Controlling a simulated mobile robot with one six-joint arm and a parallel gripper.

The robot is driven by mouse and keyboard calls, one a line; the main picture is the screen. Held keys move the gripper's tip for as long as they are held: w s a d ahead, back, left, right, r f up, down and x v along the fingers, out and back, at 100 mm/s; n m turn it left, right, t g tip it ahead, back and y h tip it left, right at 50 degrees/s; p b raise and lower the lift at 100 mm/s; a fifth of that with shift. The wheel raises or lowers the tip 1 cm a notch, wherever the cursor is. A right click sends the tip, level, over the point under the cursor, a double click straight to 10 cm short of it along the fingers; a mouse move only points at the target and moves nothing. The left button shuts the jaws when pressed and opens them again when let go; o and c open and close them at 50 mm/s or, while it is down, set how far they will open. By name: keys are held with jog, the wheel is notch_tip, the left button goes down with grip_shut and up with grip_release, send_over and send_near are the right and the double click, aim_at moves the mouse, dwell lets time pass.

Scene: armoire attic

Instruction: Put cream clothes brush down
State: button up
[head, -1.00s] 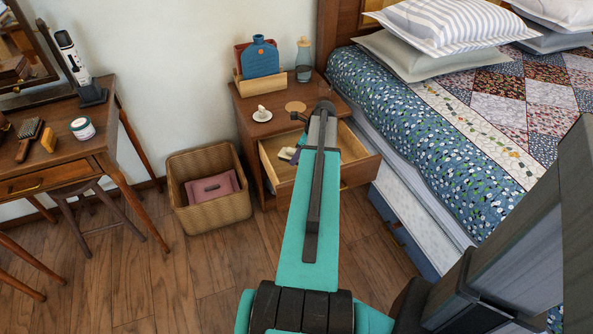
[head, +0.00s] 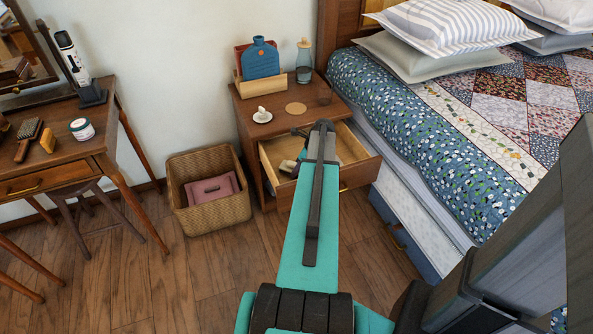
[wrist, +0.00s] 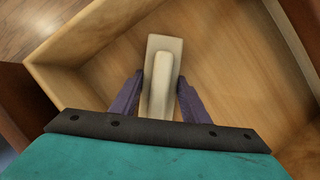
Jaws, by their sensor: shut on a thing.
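The cream clothes brush (wrist: 164,48) is between the two dark purple fingers of my gripper (wrist: 158,88) in the wrist view. My gripper is shut on it. The brush is over the wooden floor of the pulled-out nightstand drawer (wrist: 230,70). I cannot tell whether it touches that floor. In the head view the drawer (head: 356,178) stands open under the nightstand top, and my arm covers part of it. A small pale piece of the brush (head: 287,166) shows left of my arm there; most of it is hidden.
The nightstand top (head: 255,103) holds a letter holder (head: 262,88), a glass bottle (head: 304,62), a small saucer (head: 262,117) and a round coaster (head: 296,107). A wicker basket (head: 213,215) stands left of it. The bed (head: 425,110) is close on the right.

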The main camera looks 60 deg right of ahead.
jog(key=shift+f, duration=0.35)
jog(key=o, duration=1.1)
jog(key=shift+r, duration=0.1)
jog(key=p+v, duration=0.1)
jog(key=v, duration=1.1)
jog(key=shift+r, duration=0.15)
